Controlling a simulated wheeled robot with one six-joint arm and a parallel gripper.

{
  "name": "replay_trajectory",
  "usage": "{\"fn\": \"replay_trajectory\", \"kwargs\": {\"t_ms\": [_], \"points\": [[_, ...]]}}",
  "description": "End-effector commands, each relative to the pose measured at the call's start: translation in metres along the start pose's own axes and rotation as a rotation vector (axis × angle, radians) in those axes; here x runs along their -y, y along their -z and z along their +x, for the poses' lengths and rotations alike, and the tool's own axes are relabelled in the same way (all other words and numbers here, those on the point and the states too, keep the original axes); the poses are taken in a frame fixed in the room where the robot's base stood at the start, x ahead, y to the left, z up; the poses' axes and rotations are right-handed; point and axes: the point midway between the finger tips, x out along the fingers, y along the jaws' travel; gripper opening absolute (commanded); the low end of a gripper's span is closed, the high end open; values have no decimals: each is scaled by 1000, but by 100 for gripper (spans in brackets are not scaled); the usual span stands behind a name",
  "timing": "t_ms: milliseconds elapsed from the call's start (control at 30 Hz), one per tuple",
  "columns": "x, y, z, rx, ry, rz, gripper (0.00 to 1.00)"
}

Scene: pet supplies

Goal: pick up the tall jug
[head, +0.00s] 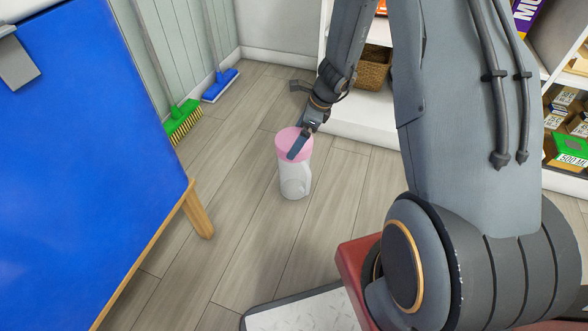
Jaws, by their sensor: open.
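The tall jug (294,181) stands upright on the wooden floor, near the middle of the head view. It has a white body and a pink top (288,141). My gripper (297,120) is at the jug's top, with one blue-grey finger crossing in front of the pink part. The other finger shows farther up and left, near the arm's wrist. The gripper is open. Whether a finger touches the jug I cannot tell. Part of the pink top is hidden behind the gripper.
A blue board on wooden legs (90,130) fills the left side. A green broom (184,120) and a blue broom (220,85) lean at the back wall. White shelves with a wicker basket (372,70) stand behind. Floor left of the jug is clear.

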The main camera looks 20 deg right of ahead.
Motion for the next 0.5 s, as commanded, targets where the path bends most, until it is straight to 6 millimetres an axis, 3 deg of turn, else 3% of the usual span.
{"fn": "replay_trajectory", "kwargs": {"t_ms": [33,133,500], "points": [[0,1,12,0,-1,-2,100],[0,0,24,0,-1,-2,100],[0,0,42,0,0,-3,100]]}}
